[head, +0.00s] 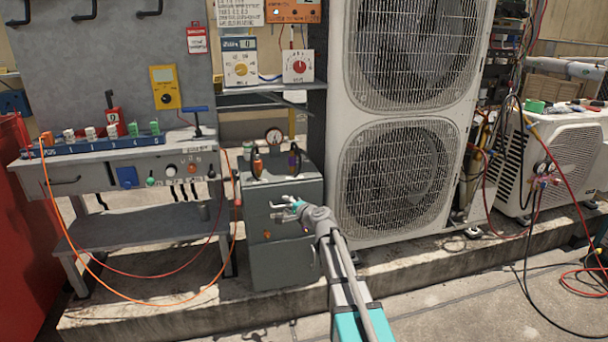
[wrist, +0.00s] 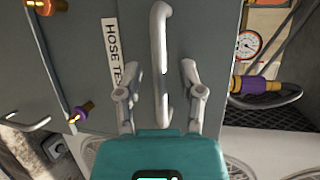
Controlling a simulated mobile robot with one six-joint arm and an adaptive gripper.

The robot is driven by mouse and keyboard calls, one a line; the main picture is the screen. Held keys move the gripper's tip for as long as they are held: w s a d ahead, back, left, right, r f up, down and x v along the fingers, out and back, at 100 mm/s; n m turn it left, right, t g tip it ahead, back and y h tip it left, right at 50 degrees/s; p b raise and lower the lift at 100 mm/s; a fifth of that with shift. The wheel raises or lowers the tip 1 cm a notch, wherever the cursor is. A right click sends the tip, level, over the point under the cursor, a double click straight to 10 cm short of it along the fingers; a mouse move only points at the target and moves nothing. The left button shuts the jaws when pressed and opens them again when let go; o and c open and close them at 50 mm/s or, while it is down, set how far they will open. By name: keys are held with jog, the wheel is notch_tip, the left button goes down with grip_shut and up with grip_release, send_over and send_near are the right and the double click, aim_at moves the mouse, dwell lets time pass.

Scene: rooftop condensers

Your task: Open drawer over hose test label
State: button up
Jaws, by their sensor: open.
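The grey cabinet (head: 262,260) stands between the bench and the large condenser in the head view. My gripper (head: 291,206) is at the upper part of its front. In the wrist view a white label (wrist: 112,52) reads "HOSE TE", its end hidden behind a finger. A grey bar handle (wrist: 161,40) runs beside it on the drawer front (wrist: 205,30). My gripper (wrist: 150,78) is open, with one finger on each side of the handle. I see a gap on both sides. The drawer front looks shut, though its edges are partly hidden.
Brass and purple hose fittings (wrist: 245,85) and a pressure gauge (wrist: 249,42) sit near the panel. The bench (head: 120,165) is left of the cabinet, with an orange hose (head: 130,303) hanging in front. The tall condenser (head: 400,120) stands close on the right.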

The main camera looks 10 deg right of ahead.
jog(key=shift+s+d+r, duration=0.15)
jog(key=shift+s+r, duration=0.1)
jog(key=shift+s, duration=0.25)
jog(key=p+v, duration=0.3)
jog(key=v, duration=0.9)
jog(key=s+a+r+n+g+p, duration=0.65)
jog(key=r+p, duration=0.25)
jog(key=p, duration=0.8)
jog(key=s+r+n+g+h+p, duration=0.4)
jog(key=s+r+p, duration=0.9)
jog(key=p, duration=0.8)
jog(key=r+n+g, duration=0.2)
jog(key=shift+a+n+h, duration=0.25)
jog(key=shift+n+h, duration=0.05)
jog(key=shift+n, duration=0.05)
jog(key=shift+f+g, duration=0.1)
jog(key=shift+g, duration=0.15)
